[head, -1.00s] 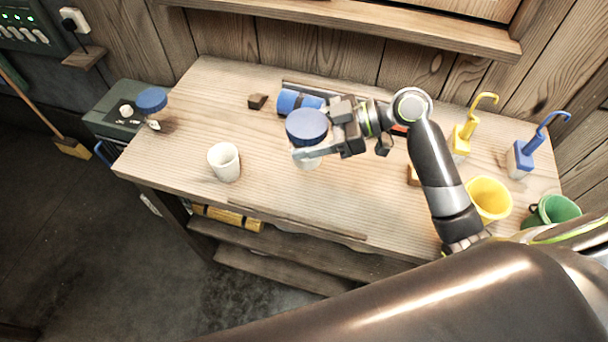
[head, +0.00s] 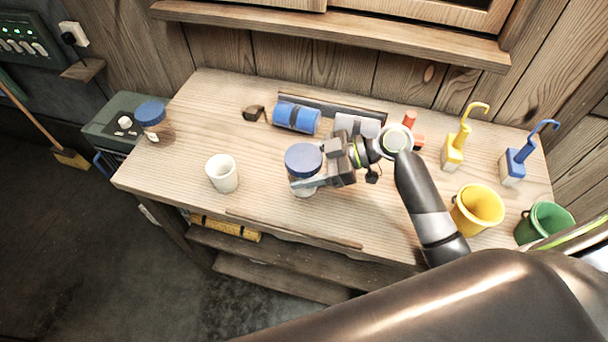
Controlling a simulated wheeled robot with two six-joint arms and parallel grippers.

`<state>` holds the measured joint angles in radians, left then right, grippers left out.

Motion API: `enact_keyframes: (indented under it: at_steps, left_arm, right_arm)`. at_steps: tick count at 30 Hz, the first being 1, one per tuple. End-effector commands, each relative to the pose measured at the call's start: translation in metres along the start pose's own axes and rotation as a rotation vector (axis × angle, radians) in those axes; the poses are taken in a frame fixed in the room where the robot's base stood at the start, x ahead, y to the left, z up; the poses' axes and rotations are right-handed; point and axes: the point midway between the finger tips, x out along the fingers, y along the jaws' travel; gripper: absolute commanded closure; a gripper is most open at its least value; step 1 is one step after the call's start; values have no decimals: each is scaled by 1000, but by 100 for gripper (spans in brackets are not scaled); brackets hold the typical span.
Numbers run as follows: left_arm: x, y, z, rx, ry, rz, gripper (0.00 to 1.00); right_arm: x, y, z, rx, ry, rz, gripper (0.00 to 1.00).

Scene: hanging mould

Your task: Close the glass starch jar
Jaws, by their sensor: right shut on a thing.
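A blue round lid (head: 303,159) is gripped from the right side by my right gripper (head: 320,172), its fingers shut around the lid's edge. The clear glass starch jar (head: 303,191) is directly below the lid on the wooden workbench, mostly hidden by the lid and gripper. The lid looks level and very close to the jar's mouth; I cannot tell whether it touches the rim. My left gripper is not in view.
A white cup (head: 222,173) stands left of the jar. Another blue-lidded jar (head: 153,118) is at the bench's left end. Blue (head: 297,117) and white rolls lie behind. Yellow (head: 477,208) and green buckets (head: 545,222) and hooked tools stand right. The bench front is clear.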

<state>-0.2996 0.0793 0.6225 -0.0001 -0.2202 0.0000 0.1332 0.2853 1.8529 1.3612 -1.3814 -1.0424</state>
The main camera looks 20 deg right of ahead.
Motion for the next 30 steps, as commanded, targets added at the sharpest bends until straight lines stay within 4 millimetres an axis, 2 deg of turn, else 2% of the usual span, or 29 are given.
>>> enact_keyframes:
  at_steps: [3, 9, 12, 24, 25, 29, 30]
  left_arm:
    - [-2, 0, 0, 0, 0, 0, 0]
    - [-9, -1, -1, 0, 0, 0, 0]
    - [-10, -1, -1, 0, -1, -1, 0]
    - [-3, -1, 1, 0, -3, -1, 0]
    - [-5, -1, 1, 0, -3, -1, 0]
    - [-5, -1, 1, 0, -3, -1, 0]
    - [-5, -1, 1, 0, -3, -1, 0]
  right_arm:
    - [2, 0, 3, 2, 1, 0, 100]
    - [11, 0, 27, 5, 1, -1, 100]
    - [14, 0, 33, 1, 1, 0, 100]
    - [16, 0, 38, -1, 1, 0, 100]
    - [15, 0, 37, 0, 0, 0, 36]
    - [15, 0, 37, 0, 0, 0, 19]
    - [15, 0, 37, 0, 0, 0, 18]
